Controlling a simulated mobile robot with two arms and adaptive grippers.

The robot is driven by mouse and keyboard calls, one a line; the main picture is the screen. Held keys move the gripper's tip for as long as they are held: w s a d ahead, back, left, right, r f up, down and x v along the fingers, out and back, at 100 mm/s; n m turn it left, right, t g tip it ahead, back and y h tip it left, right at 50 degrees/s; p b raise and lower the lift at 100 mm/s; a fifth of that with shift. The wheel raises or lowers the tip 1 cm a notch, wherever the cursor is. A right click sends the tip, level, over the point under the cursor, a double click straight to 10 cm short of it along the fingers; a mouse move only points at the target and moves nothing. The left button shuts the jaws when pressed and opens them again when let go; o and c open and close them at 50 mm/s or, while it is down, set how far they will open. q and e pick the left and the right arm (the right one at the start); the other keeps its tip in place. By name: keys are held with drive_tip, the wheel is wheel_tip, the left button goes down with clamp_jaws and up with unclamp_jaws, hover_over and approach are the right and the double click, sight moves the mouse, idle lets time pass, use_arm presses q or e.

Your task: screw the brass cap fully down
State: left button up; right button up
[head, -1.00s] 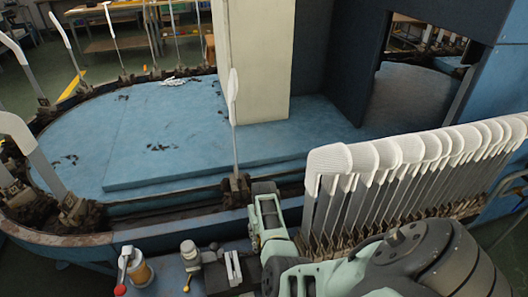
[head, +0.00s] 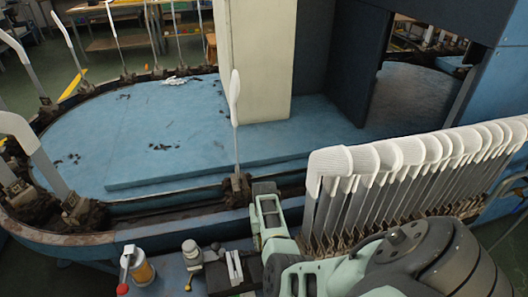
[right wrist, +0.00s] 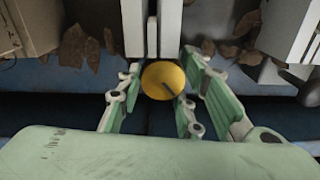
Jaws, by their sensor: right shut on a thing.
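The brass cap (right wrist: 161,80) is a round yellow disc with a dark slot or mark on it, in the middle of the right wrist view. My right gripper (right wrist: 160,88) has its green linked fingers on both sides of the cap and is shut on it. In the head view, my right gripper (head: 266,205) is at the foot of a single upright sock board (head: 235,105). The cap is hidden there. The cap's thread and any gap under it cannot be seen. My left gripper is not in view.
A row of boards with white socks (head: 420,155) stands close to the right of my right arm. A brass-coloured cylinder (head: 142,271) and a red-knobbed lever (head: 122,289) are at lower left.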

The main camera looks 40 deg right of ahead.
drive_tip(key=m, duration=0.1)
drive_tip(key=m+p, duration=0.2)
drive_tip(key=m, duration=0.1)
drive_tip(key=shift+s+d+r, duration=0.1)
drive_tip(key=shift+s+d, duration=0.15)
drive_tip(key=shift+s+m+p, duration=0.1)
drive_tip(key=shift+m+p, duration=0.3)
drive_tip(key=shift+m, duration=1.5)
drive_tip(key=shift+s, duration=0.1)
drive_tip(key=o, duration=1)
drive_tip(key=shift+f, duration=0.2)
drive_tip(key=shift+a, duration=0.15)
